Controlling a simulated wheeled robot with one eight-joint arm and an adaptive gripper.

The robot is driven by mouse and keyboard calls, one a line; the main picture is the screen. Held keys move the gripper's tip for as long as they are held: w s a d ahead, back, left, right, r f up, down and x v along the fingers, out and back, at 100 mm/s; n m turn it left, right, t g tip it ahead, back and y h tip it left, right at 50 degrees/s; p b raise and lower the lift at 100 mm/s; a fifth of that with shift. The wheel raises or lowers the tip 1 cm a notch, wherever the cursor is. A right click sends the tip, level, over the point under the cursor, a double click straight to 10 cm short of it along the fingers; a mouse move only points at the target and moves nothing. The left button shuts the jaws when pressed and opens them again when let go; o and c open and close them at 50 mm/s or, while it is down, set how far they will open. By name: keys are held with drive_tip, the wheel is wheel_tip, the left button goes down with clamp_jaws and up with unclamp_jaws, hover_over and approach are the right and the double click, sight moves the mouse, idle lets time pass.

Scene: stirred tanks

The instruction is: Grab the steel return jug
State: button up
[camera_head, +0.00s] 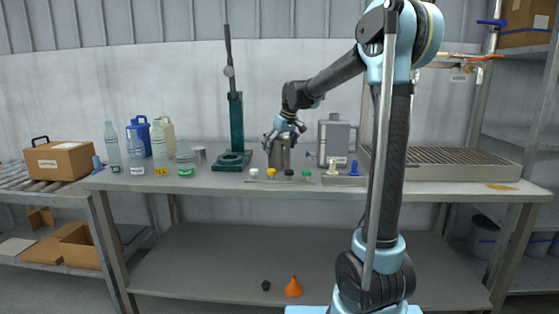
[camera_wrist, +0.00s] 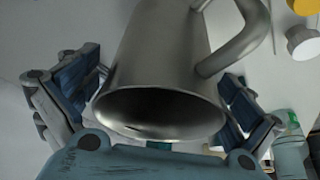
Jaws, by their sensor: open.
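The steel jug (camera_head: 279,157) stands on the bench, right of the green press. My gripper (camera_head: 284,134) is at its top, coming from above. In the wrist view the jug (camera_wrist: 165,60) fills the middle, its dark open mouth towards the camera and its handle (camera_wrist: 245,45) towards the upper right. My gripper (camera_wrist: 160,92) is open, with one finger on each side of the jug's body. The left finger seems a little apart from the wall. The right finger is partly hidden behind the jug, so I cannot tell whether it touches.
A grey jerrycan-like container (camera_head: 334,140) stands close right of the jug. The green press (camera_head: 236,130) stands to its left. Small capped items (camera_head: 271,174) lie in front. Several bottles (camera_head: 160,150) stand further left, and a slatted grate (camera_head: 450,160) is at the right.

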drive_tip(key=shift+f, duration=0.1)
drive_tip(key=shift+c, duration=0.2)
drive_tip(key=c, duration=1.2)
drive_tip(key=shift+o, duration=0.2)
